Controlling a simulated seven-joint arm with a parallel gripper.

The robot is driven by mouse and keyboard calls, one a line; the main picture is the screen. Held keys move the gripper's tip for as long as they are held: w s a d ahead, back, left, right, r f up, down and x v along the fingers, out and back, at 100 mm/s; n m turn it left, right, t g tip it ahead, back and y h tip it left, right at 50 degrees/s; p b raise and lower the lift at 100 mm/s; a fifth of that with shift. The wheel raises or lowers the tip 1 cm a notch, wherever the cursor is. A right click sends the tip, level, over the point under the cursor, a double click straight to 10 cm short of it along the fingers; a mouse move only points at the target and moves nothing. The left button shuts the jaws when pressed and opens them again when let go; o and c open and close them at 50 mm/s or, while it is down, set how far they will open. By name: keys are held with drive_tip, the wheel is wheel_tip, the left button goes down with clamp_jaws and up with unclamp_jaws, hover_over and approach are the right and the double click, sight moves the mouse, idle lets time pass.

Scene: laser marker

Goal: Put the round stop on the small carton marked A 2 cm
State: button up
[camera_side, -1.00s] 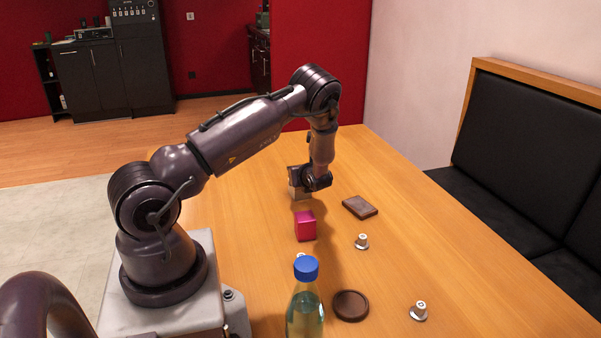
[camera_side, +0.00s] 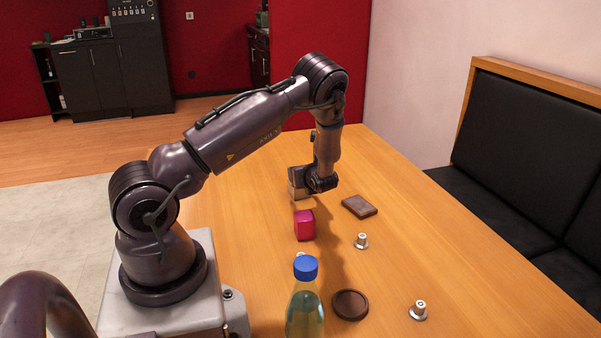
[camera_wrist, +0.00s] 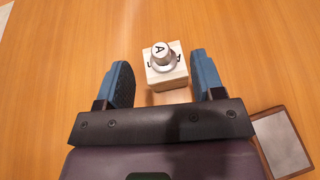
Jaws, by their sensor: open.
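In the wrist view a round grey-white stop (camera_wrist: 162,54) with a letter A on its top stands upright on a small light wooden-looking carton (camera_wrist: 167,76). Dark marks show on the carton's top on both sides of the stop. My gripper (camera_wrist: 162,83) is open, with one blue finger pad to the left of the carton and one to the right, both apart from it. In the side view my gripper (camera_side: 305,184) is at the far part of the table and hides most of the carton and the stop.
A pink box (camera_side: 305,226) stands nearer the camera. A dark rectangular plate (camera_side: 359,206), two small round stops (camera_side: 361,241) (camera_side: 419,310), a dark round coaster (camera_side: 350,305) and a blue-capped bottle (camera_side: 305,307) are on the table. The right side of the table is mostly clear.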

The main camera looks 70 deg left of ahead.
drive_tip(key=s+d+r+n+h, duration=0.2)
drive_tip(key=d+r+n, duration=0.4)
drive_tip(key=d+r, duration=0.3)
drive_tip(key=s+d+r+n+h, duration=0.25)
drive_tip(key=d+r+n, duration=0.25)
drive_tip(key=d+r, duration=0.35)
drive_tip(key=s+d+r+n+t+h, duration=0.2)
drive_tip(key=s+d+r+n+h, duration=0.1)
drive_tip(key=d, duration=0.6)
drive_tip(key=s+d+r+n+t+h, duration=0.3)
drive_tip(key=s+d+r+h, duration=0.3)
drive_tip(key=d, duration=0.4)
drive_tip(key=shift+s+d+r+n+t, duration=0.2)
drive_tip(key=shift+r+n+t, duration=0.1)
drive_tip(key=shift+r+n, duration=0.25)
